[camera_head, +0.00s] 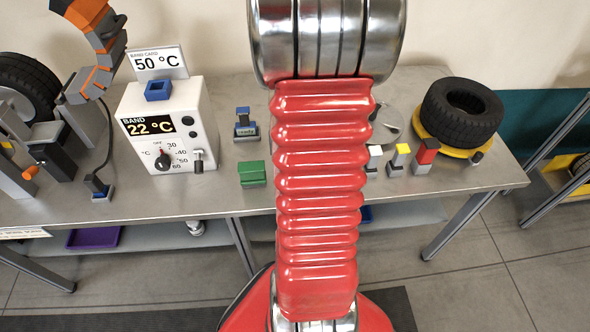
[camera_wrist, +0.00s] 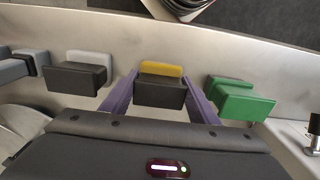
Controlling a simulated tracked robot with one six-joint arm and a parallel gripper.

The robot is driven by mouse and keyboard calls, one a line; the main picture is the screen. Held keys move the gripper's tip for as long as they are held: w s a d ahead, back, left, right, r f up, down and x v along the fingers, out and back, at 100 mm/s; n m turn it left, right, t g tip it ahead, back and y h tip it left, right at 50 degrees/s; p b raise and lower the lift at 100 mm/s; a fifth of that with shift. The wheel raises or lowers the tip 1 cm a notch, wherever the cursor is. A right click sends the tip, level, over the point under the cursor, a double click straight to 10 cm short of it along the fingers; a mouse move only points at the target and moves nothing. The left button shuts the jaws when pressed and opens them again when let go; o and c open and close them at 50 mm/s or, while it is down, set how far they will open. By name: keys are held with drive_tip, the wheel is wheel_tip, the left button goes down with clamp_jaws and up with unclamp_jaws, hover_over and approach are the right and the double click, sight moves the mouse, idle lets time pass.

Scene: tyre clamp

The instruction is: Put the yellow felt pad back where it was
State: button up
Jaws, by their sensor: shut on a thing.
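The yellow felt pad (camera_wrist: 162,68) has a dark block-shaped grip (camera_wrist: 160,92) on its near side. It shows in the wrist view, between a grey pad and a green pad. My gripper (camera_wrist: 160,80) has purple fingers, one on each side of the dark grip, and is shut on it. The pad is over the metal bench; I cannot tell whether it touches the top. In the head view my red arm hides the gripper and the held pad.
The green pad (camera_head: 252,174) and grey pad (camera_wrist: 90,58) flank my fingers closely. A white control box (camera_head: 165,130) reads 22 °C, beside a 50 °C card (camera_head: 158,62). Small white, yellow and red-topped blocks (camera_head: 400,155) stand right of my arm, near a tyre (camera_head: 462,112).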

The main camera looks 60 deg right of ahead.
drive_tip(key=shift+f, duration=0.1)
drive_tip(key=o, duration=1)
drive_tip(key=shift+c, duration=0.2)
wheel_tip(320, 180, up, 12)
idle(0.8)
